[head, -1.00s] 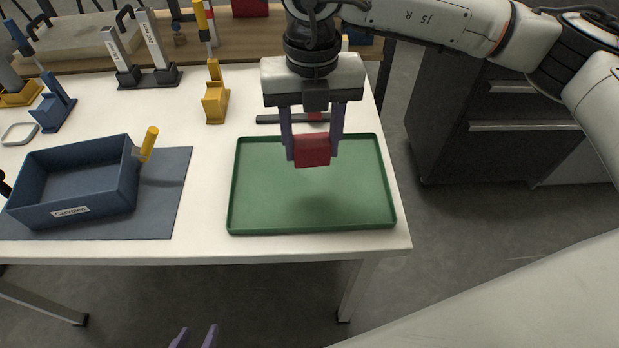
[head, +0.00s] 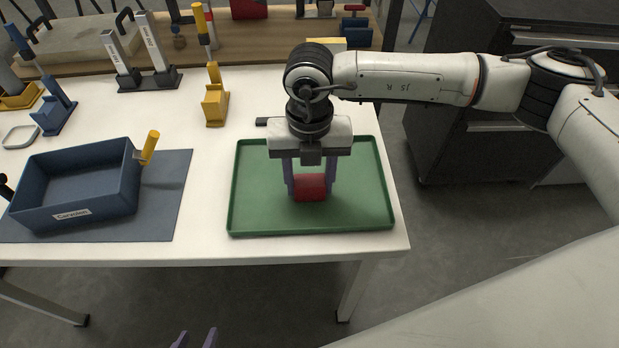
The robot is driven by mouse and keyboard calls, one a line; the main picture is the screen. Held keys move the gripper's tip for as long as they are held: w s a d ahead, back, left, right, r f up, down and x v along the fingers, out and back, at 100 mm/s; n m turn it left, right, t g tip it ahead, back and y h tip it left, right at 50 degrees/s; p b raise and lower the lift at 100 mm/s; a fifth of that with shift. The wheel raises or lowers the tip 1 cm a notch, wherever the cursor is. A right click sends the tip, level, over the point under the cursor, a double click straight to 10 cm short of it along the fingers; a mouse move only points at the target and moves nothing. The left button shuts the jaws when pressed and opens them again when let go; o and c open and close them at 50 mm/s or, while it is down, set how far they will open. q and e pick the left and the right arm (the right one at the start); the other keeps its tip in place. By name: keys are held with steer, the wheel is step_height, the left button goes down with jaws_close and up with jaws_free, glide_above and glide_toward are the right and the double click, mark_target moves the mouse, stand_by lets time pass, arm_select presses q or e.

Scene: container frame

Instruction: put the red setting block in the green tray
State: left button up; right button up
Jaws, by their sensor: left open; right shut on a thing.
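The red setting block (head: 311,187) is between the purple fingers of my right gripper (head: 311,190), which is shut on it. The block is inside the outline of the green tray (head: 255,215), low over its floor near the middle. I cannot tell whether its underside touches the tray. The green tray lies on the white table at its right front. My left gripper (head: 193,340) shows only as two purple fingertips at the bottom edge, apart and empty, in front of the table.
A yellow stand (head: 214,105) is behind the tray's left side. Grey upright blocks (head: 148,50) stand farther back. White table between mat and tray is clear.

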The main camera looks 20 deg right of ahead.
mark_target(310, 180)
steer(key=shift+f, duration=0.2)
steer(key=o, duration=1.2)
steer(key=shift+r, duration=0.1)
step_height(310, 180, up, 12)
steer(key=b, duration=0.1)
steer(key=shift+r, duration=0.15)
